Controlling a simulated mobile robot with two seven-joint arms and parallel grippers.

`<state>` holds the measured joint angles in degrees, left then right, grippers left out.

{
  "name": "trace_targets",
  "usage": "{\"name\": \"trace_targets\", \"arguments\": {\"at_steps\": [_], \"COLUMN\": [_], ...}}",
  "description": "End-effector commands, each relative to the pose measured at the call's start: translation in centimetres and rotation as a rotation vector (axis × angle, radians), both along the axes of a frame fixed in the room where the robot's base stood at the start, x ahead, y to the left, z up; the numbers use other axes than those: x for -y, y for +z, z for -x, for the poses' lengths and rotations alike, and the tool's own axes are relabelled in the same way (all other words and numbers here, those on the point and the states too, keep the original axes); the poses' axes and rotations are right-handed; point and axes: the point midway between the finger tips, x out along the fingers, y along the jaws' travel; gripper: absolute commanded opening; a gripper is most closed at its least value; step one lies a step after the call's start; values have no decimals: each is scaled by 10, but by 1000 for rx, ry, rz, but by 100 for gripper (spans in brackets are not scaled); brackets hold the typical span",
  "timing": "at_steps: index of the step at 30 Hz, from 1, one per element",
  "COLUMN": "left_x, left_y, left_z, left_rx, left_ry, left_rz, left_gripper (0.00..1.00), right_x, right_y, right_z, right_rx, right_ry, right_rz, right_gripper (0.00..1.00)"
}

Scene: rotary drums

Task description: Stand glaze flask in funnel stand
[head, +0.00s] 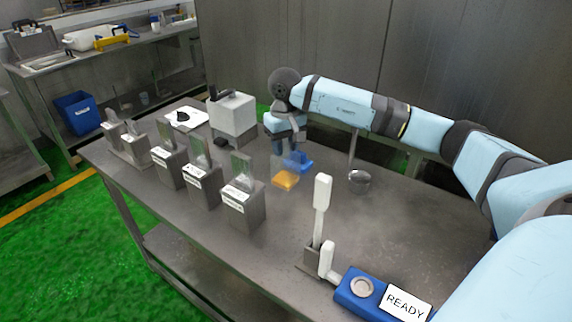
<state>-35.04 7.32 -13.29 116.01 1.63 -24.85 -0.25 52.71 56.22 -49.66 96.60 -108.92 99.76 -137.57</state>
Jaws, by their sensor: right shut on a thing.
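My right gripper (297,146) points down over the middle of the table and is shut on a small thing. Below its fingers I see a blue part (298,160) and an orange block-like part (285,180); they may belong to the glaze flask, but I cannot tell surely. The fingers partly hide the top of it. A rounded, shiny cup-like piece (360,183) with a thin upright rod stands right of the gripper; it may be the funnel stand, but its shape is too small to be sure. My left gripper is not in view.
Several grey labelled holders (243,205) with clear plates line the table's left side. A white box (232,117) with a dark handle stands at the back. A white lever (321,195) and a blue unit with a READY sign (408,302) are in front. The table's right middle is clear.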

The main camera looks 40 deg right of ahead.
Motion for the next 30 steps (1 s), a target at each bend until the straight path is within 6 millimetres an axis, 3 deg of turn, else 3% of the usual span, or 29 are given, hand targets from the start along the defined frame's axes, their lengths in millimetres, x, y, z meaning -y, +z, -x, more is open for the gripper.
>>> {"name": "trace_targets", "arguments": {"at_steps": [16, 28, 29, 30], "left_x": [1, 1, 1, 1], "left_y": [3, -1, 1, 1], "left_z": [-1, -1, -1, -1], "left_rx": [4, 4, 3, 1], "left_ry": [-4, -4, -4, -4], "left_rz": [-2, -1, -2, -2], "left_gripper": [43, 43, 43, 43], "right_x": [0, 0, 0, 0], "right_y": [-63, -71, -69, -69], "right_z": [0, 0, 0, 0], "right_rx": [-1, 2, 2, 2], "right_ry": [0, 0, 0, 0], "right_rz": [0, 0, 0, 0], "right_gripper": [0, 0, 44, 53]}}
